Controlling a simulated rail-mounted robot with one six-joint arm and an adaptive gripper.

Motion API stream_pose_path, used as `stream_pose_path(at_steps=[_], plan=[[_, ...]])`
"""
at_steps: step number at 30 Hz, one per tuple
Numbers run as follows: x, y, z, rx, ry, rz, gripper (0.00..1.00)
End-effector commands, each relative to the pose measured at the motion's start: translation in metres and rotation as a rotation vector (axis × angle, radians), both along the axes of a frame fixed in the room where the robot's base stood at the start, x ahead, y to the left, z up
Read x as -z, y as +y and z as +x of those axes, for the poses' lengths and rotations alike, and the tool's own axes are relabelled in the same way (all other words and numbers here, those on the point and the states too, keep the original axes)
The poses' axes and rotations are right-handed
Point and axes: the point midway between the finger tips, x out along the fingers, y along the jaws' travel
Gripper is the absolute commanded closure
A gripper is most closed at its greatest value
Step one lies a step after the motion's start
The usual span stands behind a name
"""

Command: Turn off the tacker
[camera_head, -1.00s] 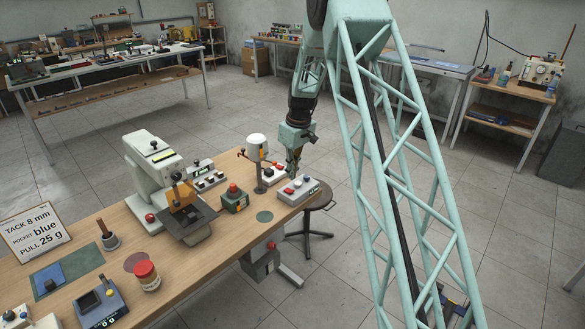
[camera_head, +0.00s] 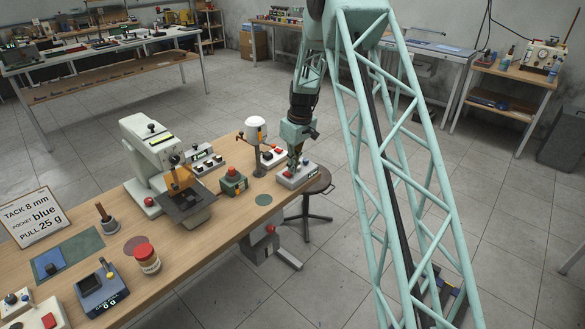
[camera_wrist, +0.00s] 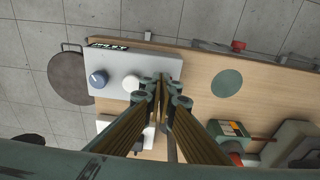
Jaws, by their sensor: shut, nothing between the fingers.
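A pale control box (camera_head: 312,176) stands at the table's right end. In the wrist view the control box (camera_wrist: 112,64) shows a blue knob (camera_wrist: 98,78), a white button (camera_wrist: 131,83) and a dark label too small to read. My gripper (camera_head: 292,166) is shut and empty, pointing down over this box. In the wrist view my gripper (camera_wrist: 160,84) covers the box's right part, and I cannot tell whether its tips touch. A cream bench machine (camera_head: 143,150) with an orange guard stands left of it; which unit is the tacker is not readable.
A green box with a red button (camera_head: 233,181) is farther left. A round stool (camera_head: 318,181) stands beside the table (camera_head: 205,242).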

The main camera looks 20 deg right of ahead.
Motion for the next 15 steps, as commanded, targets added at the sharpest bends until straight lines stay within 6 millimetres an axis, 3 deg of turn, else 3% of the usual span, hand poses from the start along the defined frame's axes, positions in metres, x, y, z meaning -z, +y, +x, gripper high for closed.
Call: stream_pose_path(at_steps=[9, 15], plan=[[0.016, -0.005, -0.011, 0.001, 0.0, 0.0, 1.0], [0.013, -0.004, -0.01, 0.0, 0.0, 0.0, 1.0]])
